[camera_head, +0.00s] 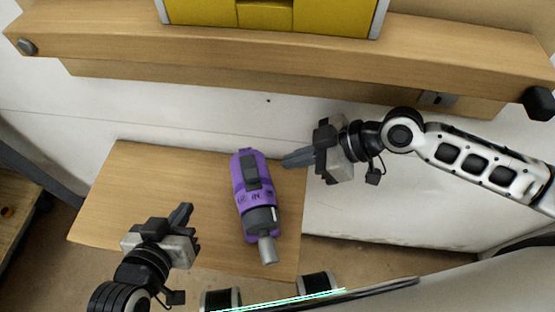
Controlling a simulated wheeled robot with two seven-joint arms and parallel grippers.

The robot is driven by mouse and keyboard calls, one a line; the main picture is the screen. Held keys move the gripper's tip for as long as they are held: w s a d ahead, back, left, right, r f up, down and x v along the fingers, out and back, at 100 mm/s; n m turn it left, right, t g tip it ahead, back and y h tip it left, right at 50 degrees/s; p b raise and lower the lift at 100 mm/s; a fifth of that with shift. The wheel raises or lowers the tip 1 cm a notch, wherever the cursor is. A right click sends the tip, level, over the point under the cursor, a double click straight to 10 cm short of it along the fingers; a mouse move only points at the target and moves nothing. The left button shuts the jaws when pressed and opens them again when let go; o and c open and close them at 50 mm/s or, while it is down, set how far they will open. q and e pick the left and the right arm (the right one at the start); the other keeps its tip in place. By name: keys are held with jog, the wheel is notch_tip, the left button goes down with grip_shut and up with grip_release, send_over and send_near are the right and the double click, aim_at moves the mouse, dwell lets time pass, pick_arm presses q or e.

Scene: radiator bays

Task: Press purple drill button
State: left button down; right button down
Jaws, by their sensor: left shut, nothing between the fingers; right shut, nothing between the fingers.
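The purple drill (250,195) lies on a wooden board (130,195), with its grey chuck end pointing toward the bottom of the view. A dark grey block sits on its upper part; I cannot tell which part is the button. My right gripper (285,161) is shut and empty, its fingertips just right of the drill's upper end. I cannot tell whether they touch it. My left gripper (186,212) is shut and empty, left of the drill's lower half and apart from it.
A wooden shelf (200,45) with a yellow container (270,14) on it runs along the wall above. A dark knob (538,103) sticks out at the shelf's right end. The board is clear left of the drill. A wooden piece (15,200) stands at the far left.

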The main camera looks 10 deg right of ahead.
jog(key=x, duration=0.8)
jog(key=shift+a+f, duration=0.1)
pick_arm(q)
jog(key=shift+w+r, duration=0.1)
jog(key=shift+r, duration=0.05)
pick_arm(e)
jog(key=shift+w+a+f, duration=0.1)
jog(key=shift+a+f, duration=0.15)
jog(key=shift+a, duration=0.05)
jog(key=shift+f, duration=0.1)
